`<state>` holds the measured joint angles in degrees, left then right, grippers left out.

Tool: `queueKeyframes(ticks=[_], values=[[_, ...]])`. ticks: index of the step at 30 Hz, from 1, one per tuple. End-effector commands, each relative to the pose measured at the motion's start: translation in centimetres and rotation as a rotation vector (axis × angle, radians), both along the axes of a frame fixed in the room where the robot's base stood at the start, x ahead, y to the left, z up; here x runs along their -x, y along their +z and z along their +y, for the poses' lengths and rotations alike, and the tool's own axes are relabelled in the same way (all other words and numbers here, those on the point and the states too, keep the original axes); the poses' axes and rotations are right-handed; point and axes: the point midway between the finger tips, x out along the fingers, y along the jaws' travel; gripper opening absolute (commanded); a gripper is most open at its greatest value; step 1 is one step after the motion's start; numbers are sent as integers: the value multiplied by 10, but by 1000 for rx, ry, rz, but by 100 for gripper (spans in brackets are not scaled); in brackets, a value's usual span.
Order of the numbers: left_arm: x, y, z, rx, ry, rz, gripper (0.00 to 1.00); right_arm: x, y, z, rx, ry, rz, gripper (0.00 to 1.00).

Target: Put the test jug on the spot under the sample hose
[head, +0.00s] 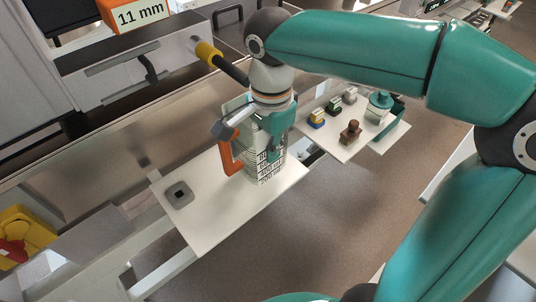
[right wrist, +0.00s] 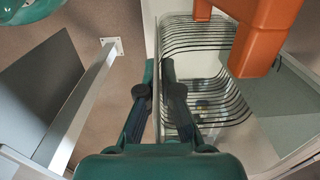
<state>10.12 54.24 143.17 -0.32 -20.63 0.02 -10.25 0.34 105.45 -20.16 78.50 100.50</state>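The test jug (head: 268,168) is clear, with black graduations and an orange handle (head: 229,150). It is upright at the white shelf (head: 215,215); I cannot tell whether its base touches. My right gripper (head: 271,146) points down at the jug's rim. In the right wrist view, the fingers (right wrist: 158,75) are close together with the jug's wall between them; the orange handle (right wrist: 262,30) is to their right. A dark hose with a yellow collar (head: 208,54) comes from the machine; my wrist hides its end. My left gripper is not visible.
A grey square pad with a dark centre (head: 179,194) is on the shelf's left part. A second white shelf (head: 342,152) holds several small items to the right. A yellow and red object (head: 22,235) is at the far left. An orange "11 mm" sign (head: 138,15) is above.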

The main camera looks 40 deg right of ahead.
Motion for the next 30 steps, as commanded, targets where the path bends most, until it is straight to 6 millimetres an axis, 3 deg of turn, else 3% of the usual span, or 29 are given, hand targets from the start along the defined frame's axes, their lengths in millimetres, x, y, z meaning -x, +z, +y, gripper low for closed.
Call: queueKeyframes(ticks=[8,15,21,30], values=[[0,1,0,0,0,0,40,-5,-32,0,0,0,2,0],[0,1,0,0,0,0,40,-5,-35,1,0,0,-2,0],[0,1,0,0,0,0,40,-5,-35,1,0,1,-1,31],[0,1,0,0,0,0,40,-5,-34,1,0,1,-1,31]])
